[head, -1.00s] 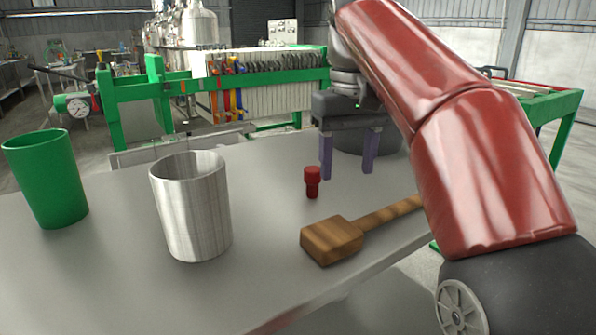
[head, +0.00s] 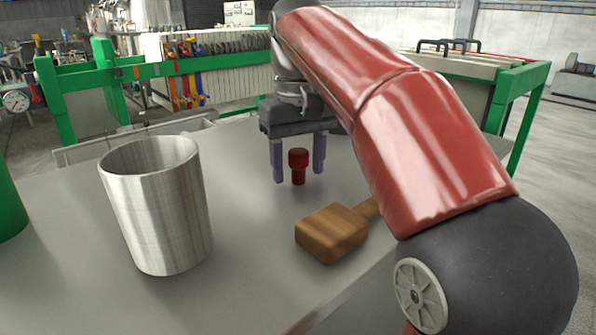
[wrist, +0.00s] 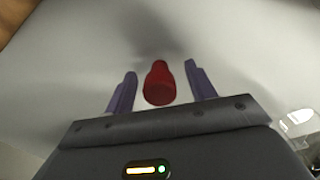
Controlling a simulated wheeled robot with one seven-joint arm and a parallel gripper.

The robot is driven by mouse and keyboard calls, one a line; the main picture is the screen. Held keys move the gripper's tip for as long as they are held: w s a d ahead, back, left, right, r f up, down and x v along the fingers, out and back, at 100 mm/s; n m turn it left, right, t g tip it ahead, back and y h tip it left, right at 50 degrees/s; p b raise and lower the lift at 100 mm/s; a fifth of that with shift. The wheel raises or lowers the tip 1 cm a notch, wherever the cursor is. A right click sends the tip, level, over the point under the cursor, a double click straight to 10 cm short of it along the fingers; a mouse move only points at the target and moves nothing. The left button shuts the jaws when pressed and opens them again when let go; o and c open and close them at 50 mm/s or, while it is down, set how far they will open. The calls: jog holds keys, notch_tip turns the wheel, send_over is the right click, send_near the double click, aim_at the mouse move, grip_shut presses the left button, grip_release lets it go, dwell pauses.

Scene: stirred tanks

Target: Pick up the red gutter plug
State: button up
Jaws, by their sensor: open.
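The red gutter plug (head: 298,166) stands upright on the grey table, wide head up and narrower stem down. My gripper (head: 298,178) points down at it with its two purple fingers open. In the head view one finger shows on each side of the plug. In the wrist view the plug (wrist: 159,84) lies between the open fingers (wrist: 160,82), with a gap on both sides. How far the fingertips are above the table is hard to tell.
A wooden mallet (head: 331,233) lies in front of the plug, its handle partly behind my arm. A metal cup (head: 158,215) stands to the left. A green cup (head: 8,205) is cut off at the left edge. The table (head: 240,245) is bare between metal cup and mallet.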

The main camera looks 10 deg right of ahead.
jog(key=shift+f, duration=0.25)
jog(key=c, duration=1)
jog(key=shift+r, duration=0.1)
